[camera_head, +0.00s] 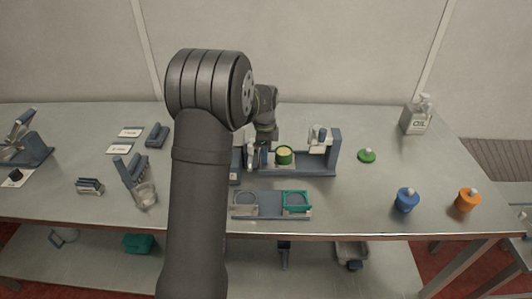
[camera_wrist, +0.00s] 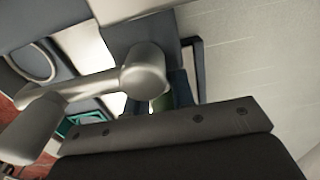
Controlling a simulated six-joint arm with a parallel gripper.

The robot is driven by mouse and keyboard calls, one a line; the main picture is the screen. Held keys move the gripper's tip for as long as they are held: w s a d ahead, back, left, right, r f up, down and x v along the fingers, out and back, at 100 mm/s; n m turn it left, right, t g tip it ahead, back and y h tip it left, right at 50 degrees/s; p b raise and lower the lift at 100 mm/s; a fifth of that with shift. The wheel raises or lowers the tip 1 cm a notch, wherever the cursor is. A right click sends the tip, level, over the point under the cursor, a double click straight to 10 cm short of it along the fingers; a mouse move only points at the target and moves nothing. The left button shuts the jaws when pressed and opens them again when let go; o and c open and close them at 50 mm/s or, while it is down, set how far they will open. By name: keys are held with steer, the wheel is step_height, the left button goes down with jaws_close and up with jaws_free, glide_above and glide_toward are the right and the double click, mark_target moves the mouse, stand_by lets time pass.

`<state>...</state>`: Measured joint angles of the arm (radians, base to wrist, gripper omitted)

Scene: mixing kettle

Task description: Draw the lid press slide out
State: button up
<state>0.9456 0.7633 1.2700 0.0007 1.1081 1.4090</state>
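The lid press (camera_head: 332,155) is a blue-grey frame with a pale head, in the middle of the bench. A green pot (camera_head: 284,155) with a yellowish top stands on its base, left of the pale head. My gripper (camera_head: 258,152) is low at the press's left end, largely behind my arm in the head view. In the wrist view, my dark gripper body fills the bottom, with a light grey rounded bar (camera_wrist: 145,70) close in front of it. A bit of green (camera_wrist: 165,101) shows behind that bar. The fingertips cannot be made out, nor whether they touch the slide.
A blue-grey tray (camera_head: 270,212) with a teal frame (camera_head: 296,201) lies in front of the press. A green lid (camera_head: 367,156), blue pot (camera_head: 406,200), orange pot (camera_head: 467,200) and oil can (camera_head: 416,116) stand to the right. The bench between them is clear.

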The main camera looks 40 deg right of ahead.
steer(key=o, duration=0.3)
step_height(320, 180, up, 14)
stand_by(1.3)
